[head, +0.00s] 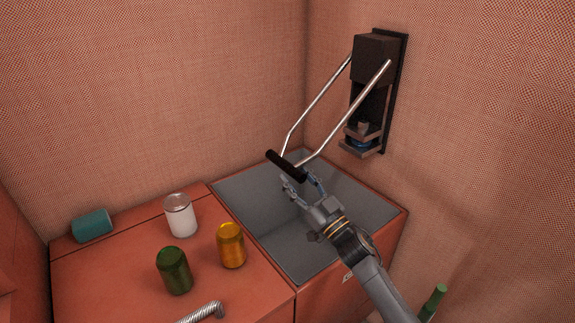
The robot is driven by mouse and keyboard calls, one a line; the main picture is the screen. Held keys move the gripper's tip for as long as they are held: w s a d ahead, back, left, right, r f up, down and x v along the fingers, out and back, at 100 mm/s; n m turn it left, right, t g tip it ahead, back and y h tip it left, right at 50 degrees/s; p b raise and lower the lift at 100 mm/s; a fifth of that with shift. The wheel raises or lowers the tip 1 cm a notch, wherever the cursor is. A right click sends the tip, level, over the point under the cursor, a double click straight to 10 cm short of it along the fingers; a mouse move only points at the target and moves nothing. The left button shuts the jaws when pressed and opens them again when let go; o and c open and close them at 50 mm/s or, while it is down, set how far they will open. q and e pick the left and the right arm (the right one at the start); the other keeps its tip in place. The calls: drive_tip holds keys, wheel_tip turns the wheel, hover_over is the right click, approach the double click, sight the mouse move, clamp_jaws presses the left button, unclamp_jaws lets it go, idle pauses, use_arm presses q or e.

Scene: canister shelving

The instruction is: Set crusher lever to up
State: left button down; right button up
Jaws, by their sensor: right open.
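The can crusher (375,62) is a dark wall-mounted unit on the right wall. Its lever is two silver bars (344,114) that slope down and left to a black handle (286,166). The lever is in a lowered position, with the handle above the grey bin. A small blue item (361,145) sits in the crusher's lower bracket. My right gripper (301,184) is open just below and right of the black handle, its fingers close to it. I cannot tell if they touch it.
An open grey bin (245,195) lies under the lever. On the red counter (110,270) left of it are a teal can (92,225) on its side, a white canister (180,215), a green can (174,270) and an orange can (231,245). A green bottle-like item (434,299) is at lower right.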

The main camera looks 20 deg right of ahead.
sight(279, 157)
drive_tip(key=shift+x, duration=2)
clamp_jaws()
